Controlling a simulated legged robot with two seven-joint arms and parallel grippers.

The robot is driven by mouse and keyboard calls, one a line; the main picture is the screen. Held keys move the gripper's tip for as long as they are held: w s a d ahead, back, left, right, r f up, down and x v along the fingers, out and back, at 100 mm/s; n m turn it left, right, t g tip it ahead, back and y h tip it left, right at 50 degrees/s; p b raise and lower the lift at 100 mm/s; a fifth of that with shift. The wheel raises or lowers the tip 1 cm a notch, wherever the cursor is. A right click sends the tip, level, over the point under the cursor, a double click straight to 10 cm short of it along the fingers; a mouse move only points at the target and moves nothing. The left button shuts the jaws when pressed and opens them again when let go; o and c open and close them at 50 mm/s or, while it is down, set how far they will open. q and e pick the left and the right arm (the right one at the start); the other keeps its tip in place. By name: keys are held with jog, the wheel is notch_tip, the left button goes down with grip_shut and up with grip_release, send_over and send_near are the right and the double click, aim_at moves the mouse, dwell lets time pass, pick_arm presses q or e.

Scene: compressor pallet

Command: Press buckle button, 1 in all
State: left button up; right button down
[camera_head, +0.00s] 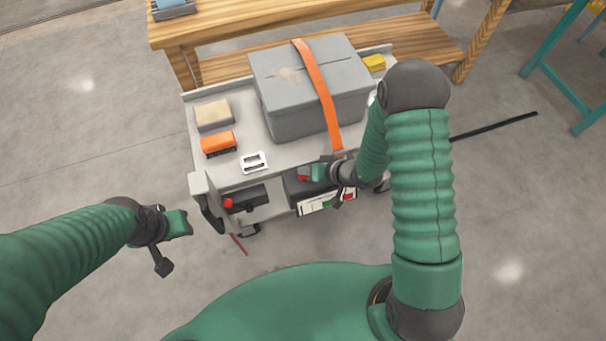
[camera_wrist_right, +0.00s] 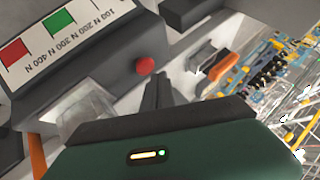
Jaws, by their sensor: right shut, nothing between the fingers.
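A dark ratchet housing (camera_head: 297,189) with a force scale sits at the front of the cart, below the orange strap (camera_head: 318,92). In the head view a red button (camera_head: 303,174) shows beside my right gripper (camera_head: 313,173). The wrist view shows a round red button (camera_wrist_right: 145,65) by the scale housing (camera_wrist_right: 85,60). My right gripper (camera_wrist_right: 157,90) is shut and empty, its fingertips just below the button in that picture. I cannot tell whether they touch it. My left gripper (camera_head: 180,224) is left of the cart, away from the housing; its fingers do not show clearly.
The cart (camera_head: 260,185) carries a strapped grey box (camera_head: 284,115), a tan block (camera_head: 213,114), an orange brush (camera_head: 218,143) and a white buckle piece (camera_head: 253,162). Another red knob (camera_head: 228,203) is at its left front. A wooden bench (camera_head: 215,31) stands behind.

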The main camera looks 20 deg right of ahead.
jog(key=shift+f, duration=0.1)
jog(key=shift+f, duration=0.25)
jog(key=shift+f+b, duration=0.35)
jog(key=shift+f, duration=0.2)
dwell(0.5)
jog(key=shift+r, duration=0.1)
jog(key=shift+r+p, duration=0.85)
jog(key=shift+p, duration=0.15)
notch_tip(320, 180, up, 5)
jog(key=p, duration=0.5)
jog(key=shift+r, duration=0.1)
dwell(0.4)
